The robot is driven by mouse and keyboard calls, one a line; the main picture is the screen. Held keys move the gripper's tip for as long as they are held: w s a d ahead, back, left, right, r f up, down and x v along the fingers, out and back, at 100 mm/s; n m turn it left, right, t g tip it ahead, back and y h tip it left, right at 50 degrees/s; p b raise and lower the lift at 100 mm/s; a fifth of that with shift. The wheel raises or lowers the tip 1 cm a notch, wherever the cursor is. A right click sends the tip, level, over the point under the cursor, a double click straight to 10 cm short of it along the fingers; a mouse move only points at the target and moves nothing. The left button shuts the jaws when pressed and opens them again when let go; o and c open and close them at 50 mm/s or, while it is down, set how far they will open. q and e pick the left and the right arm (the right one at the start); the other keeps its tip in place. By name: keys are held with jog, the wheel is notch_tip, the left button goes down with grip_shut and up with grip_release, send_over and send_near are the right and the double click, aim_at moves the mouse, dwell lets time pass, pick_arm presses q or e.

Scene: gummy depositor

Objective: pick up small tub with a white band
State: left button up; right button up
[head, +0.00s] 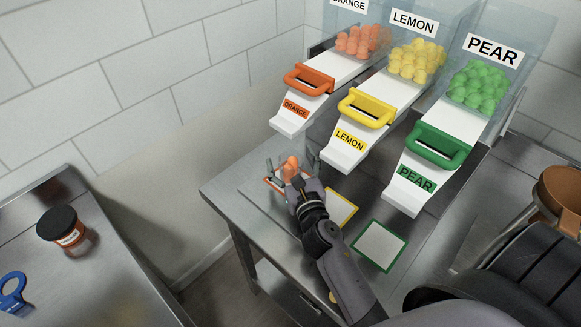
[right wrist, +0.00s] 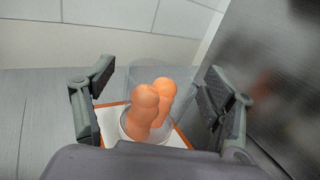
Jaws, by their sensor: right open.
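My right gripper (head: 292,168) is open, with its fingers on either side of a clear tub holding orange gummies (head: 291,163). In the right wrist view, the tub (right wrist: 148,108) stands between the spread fingers, with a visible gap to each; its lower part is hidden by my gripper's body. A lidded tub (head: 67,238) with a black lid, orange-brown contents and a pale label band is on the left table. My left gripper is not in view.
Yellow-bordered (head: 343,207) and green-bordered (head: 380,245) mats lie right of the orange one. A blue-handled item (head: 12,288) lies on the left table.

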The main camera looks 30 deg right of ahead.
jog(key=shift+c, duration=0.2)
jog(key=c, duration=1.2)
jog(key=shift+c, duration=0.6)
jog(key=shift+r, duration=0.1)
